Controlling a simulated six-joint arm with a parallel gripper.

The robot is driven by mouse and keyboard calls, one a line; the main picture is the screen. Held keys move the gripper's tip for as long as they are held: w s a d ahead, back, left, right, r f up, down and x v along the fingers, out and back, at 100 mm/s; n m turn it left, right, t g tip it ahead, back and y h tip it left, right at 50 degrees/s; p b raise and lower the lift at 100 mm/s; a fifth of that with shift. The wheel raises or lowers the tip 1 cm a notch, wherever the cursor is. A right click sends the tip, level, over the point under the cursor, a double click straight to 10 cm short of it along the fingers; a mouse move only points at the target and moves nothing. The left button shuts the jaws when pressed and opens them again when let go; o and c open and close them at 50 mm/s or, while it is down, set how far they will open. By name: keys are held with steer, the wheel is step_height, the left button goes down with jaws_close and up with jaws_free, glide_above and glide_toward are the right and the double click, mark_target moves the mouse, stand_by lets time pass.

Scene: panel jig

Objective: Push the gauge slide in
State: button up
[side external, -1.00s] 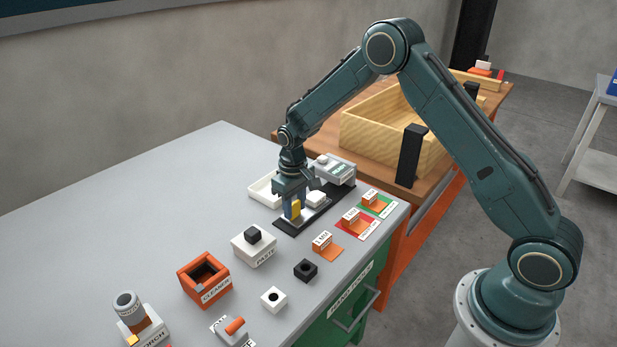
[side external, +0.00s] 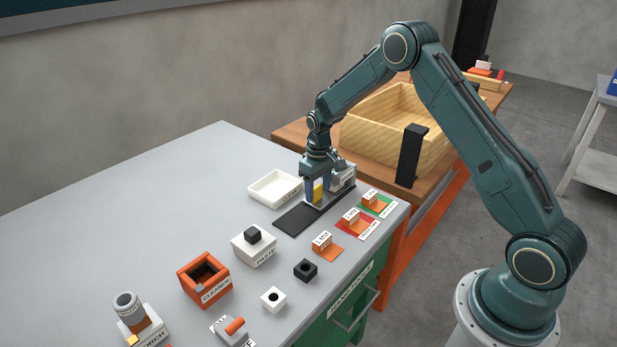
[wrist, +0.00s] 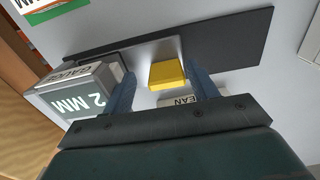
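The grey gauge (wrist: 78,92), with a "2 MM" display, stands at one end of a black base strip (side external: 297,219); it also shows in the side external view (side external: 345,177), partly behind my gripper. The slide is a light metal plate (wrist: 148,52) with a yellow block (wrist: 167,76) on it, close to the gauge. My gripper (wrist: 160,75) is down over the slide with a blue finger on each side of the yellow block. The finger away from the gauge is against or very near the block; a gap shows on the gauge side. The slide's inner end is hidden.
A white tray (side external: 274,201) lies just beyond the strip. Orange labelled holders on red (side external: 364,231) and green (side external: 384,207) pads stand on the near side. A wooden crate (side external: 390,160) and a black post (side external: 410,155) are behind the gauge.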

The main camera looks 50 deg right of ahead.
steer(key=shift+a+r, duration=0.1)
steer(key=shift+r, duration=0.55)
step_height(320, 180, up, 13)
steer(key=shift+f, duration=0.2)
stand_by(0.5)
